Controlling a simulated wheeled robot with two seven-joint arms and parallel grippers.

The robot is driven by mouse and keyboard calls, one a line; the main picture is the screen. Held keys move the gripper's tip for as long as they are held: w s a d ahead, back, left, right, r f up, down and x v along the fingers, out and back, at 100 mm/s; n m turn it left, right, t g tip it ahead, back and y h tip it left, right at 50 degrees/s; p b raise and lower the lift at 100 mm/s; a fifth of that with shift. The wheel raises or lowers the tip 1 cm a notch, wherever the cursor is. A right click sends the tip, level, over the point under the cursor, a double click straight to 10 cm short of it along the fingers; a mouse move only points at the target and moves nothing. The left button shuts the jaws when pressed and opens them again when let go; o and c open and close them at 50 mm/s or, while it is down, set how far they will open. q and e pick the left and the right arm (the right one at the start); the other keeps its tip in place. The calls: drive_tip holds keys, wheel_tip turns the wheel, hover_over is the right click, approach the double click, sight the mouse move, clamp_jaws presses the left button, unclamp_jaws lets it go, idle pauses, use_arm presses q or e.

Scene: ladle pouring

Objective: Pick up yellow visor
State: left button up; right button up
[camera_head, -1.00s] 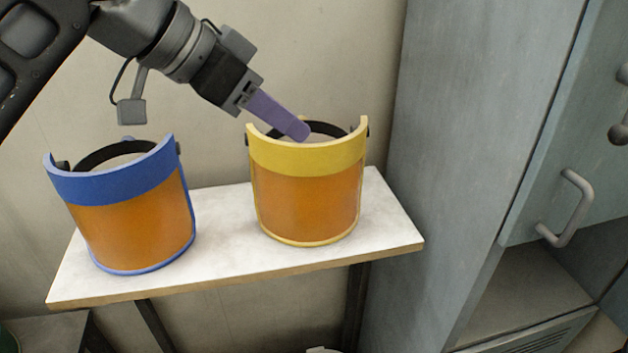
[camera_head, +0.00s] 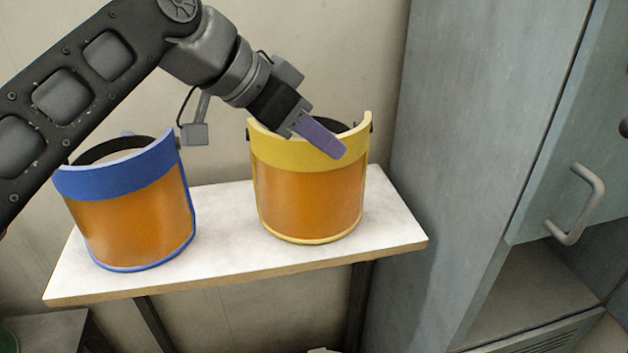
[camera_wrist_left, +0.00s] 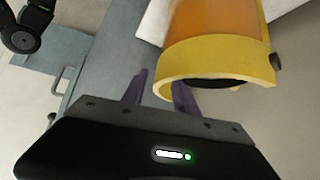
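The yellow visor (camera_head: 308,190), with a yellow brow band and an orange shield, stands upright on the right part of a white shelf (camera_head: 225,255). It also shows in the left wrist view (camera_wrist_left: 215,55). My left gripper (camera_head: 333,147) is at the visor's upper band, with one purple finger in front of it. In the left wrist view my left gripper (camera_wrist_left: 158,80) is open, its fingers on either side of the band's rim. I cannot tell whether they touch it. My right gripper is not in view.
A blue visor (camera_head: 133,205) with an orange shield stands on the shelf's left part, below my left arm. A grey cabinet (camera_head: 460,130) with a handle (camera_head: 583,205) stands to the right. Bare shelf lies between the visors.

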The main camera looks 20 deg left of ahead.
sight(353, 161)
use_arm(q)
drive_tip(key=p+x, duration=0.1)
drive_tip(key=x, duration=0.4)
drive_tip(key=shift+p, duration=0.35)
clamp_jaws()
idle(0.3)
idle(1.1)
